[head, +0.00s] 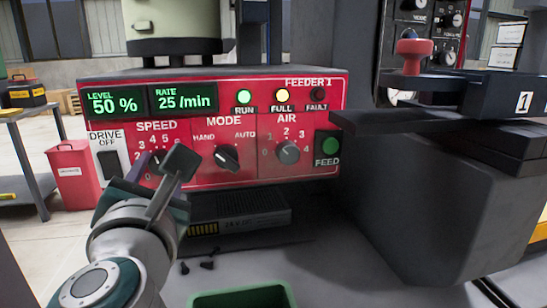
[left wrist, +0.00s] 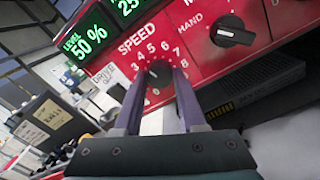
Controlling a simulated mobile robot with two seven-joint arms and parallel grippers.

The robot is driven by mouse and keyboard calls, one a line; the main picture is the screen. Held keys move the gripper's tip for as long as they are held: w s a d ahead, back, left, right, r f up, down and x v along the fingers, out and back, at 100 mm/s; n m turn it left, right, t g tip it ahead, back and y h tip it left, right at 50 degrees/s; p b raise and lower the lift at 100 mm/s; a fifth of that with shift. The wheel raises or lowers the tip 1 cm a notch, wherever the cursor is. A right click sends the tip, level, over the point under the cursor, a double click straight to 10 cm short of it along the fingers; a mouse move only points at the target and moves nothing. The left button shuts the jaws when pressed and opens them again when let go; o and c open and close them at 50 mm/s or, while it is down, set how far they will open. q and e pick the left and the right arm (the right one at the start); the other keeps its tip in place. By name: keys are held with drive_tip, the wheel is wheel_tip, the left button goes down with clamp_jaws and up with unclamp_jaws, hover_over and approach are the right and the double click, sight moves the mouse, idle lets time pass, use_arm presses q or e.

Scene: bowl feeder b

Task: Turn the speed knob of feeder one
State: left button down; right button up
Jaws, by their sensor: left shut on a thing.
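The red panel of feeder one (head: 220,178) faces me, with the SPEED knob in its lower left section. My left gripper (head: 163,165) comes in from the lower left and covers the knob in the head view. In the left wrist view the dark round SPEED knob (left wrist: 159,72) sits between the two fingertips of my left gripper (left wrist: 160,76), which is shut on it. White scale numbers ring the knob. Its exact setting is hard to read. My right gripper is not in view.
The MODE knob (head: 227,158) and AIR knob (head: 288,152) sit to the right of the SPEED knob. The DRIVE switch (head: 111,165) is close on the left. A green bin (head: 243,297) and loose dark screws (head: 207,265) lie below. A dark block (head: 430,195) stands on the right.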

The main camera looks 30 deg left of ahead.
use_arm(q)
drive_tip(key=shift+c, duration=2.4)
unclamp_jaws()
drive_tip(key=b+v, duration=0.1)
drive_tip(key=v, duration=0.9)
